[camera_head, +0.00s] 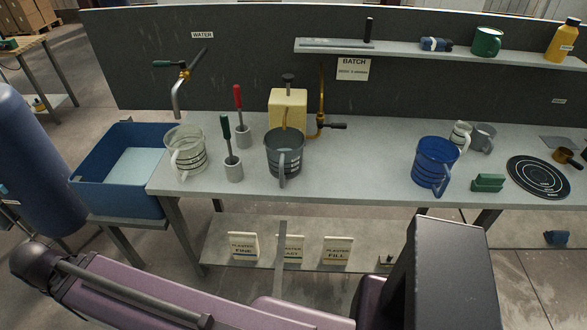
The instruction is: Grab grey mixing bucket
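The grey mixing bucket (273,158) stands upright on the bench, left of the middle, in the head view. It is dark grey, open at the top, with level markings on its side. Its handle (282,170) faces the front of the bench. Its base is close to the bench's front part, and nothing is holding it. My purple arm links cross the bottom of the view, below and in front of the bench. My gripper is not visible.
Bench between grey bucket and blue jug (355,165) is clear.

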